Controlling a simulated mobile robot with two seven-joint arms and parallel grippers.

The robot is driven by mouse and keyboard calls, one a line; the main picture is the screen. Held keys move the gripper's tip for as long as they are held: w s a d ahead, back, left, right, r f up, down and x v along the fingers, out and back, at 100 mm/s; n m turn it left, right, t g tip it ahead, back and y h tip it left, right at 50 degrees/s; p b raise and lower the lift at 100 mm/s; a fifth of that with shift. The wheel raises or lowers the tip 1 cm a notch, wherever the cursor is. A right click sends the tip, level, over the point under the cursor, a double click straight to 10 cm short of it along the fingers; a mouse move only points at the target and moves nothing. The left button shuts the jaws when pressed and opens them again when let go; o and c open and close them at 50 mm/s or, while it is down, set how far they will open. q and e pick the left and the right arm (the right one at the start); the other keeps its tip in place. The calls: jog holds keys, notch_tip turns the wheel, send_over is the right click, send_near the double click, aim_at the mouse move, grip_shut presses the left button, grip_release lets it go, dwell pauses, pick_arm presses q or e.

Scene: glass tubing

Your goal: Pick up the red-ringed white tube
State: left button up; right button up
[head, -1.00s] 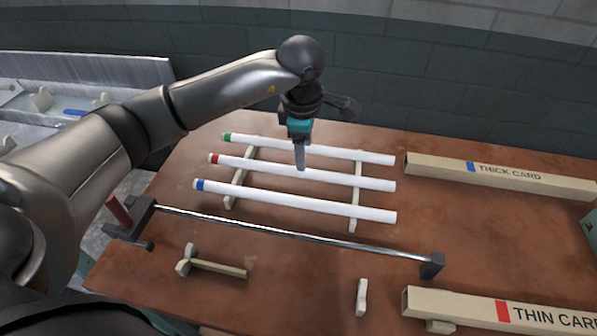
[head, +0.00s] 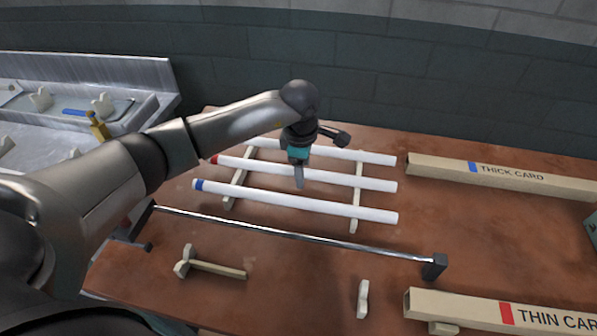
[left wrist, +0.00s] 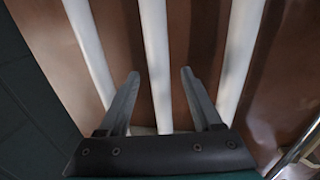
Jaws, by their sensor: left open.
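The red-ringed white tube (head: 345,180) is the middle one of three parallel white tubes lying across two pale supports. Its red ring (head: 214,159) is at its left end. My left gripper (head: 299,186) points down at the middle of this tube and hides part of it. In the left wrist view the left gripper (left wrist: 159,78) is open, with the middle tube (left wrist: 154,50) running between its two fingers, apart from both. I cannot tell how far the fingertips reach down beside the tube. My right gripper is not in view.
The blue-ringed tube (head: 300,203) lies in front and another white tube (head: 350,154) behind, its left end hidden by my arm. A metal rail (head: 290,233) runs in front. THICK CARD (head: 440,170) and THIN CARD (head: 450,303) boxes lie at right.

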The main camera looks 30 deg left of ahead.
pick_arm(q)
grip_shut()
dwell(0.3)
dwell(0.4)
